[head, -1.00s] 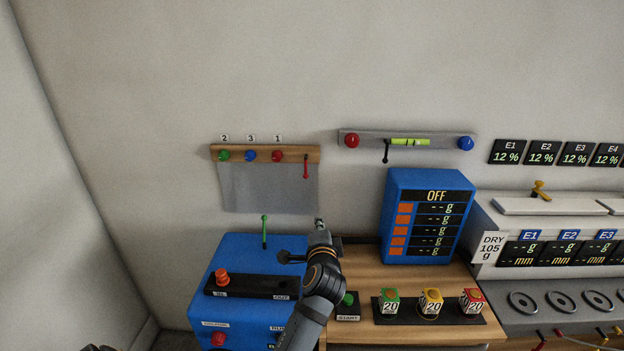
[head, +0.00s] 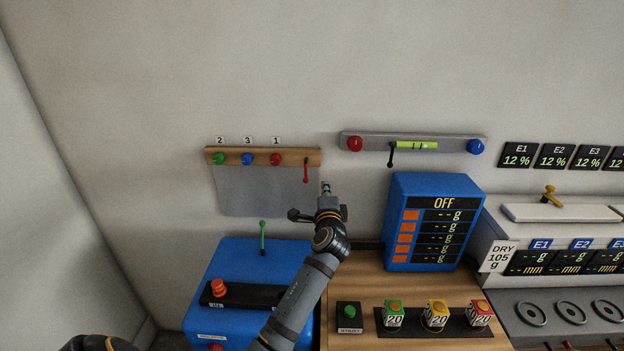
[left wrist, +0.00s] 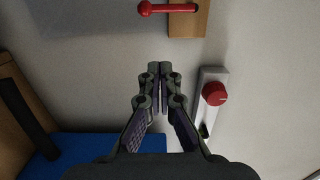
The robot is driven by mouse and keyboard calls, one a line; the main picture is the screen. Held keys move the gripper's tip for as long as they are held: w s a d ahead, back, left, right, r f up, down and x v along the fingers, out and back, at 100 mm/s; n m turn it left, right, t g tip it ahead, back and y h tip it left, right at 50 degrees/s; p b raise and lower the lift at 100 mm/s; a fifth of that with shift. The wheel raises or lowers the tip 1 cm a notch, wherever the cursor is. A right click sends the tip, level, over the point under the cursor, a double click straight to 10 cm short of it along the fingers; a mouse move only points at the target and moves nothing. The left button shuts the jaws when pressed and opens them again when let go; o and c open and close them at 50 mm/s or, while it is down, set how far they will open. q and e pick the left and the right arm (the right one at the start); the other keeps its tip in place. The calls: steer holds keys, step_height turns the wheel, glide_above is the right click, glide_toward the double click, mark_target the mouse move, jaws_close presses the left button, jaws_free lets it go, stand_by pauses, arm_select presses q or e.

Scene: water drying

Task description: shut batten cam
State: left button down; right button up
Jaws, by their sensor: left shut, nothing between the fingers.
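A wooden batten (head: 262,157) is fixed to the back wall, with a grey sheet (head: 262,192) hanging below it. A red cam lever (head: 306,171) at the batten's right end hangs down, its ball end lowest. My right gripper is not in view.
A grey bar (head: 375,143) with a red knob (head: 355,144) and black lever (head: 391,155) is to the right; the knob also shows in the left wrist view (left wrist: 214,93). A blue machine (head: 210,262) with an upright green lever (head: 262,238) stands below. A blue display box (head: 401,183) stands right.

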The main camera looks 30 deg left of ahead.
mark_target(306, 173)
arm_select(q)
steer(key=w+a+p, duration=0.1)
steer(key=a+p, duration=0.1)
steer(key=a, duration=0.3)
steer(key=shift+w+a, duration=0.3)
steer(key=shift+a, duration=0.1)
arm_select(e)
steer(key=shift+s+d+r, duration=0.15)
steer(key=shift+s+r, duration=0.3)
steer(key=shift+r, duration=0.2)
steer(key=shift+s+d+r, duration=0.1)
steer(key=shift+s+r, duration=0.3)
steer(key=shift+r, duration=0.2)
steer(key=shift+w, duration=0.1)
arm_select(q)
steer(key=shift+a+p, duration=0.1)
steer(key=shift+p, duration=0.2)
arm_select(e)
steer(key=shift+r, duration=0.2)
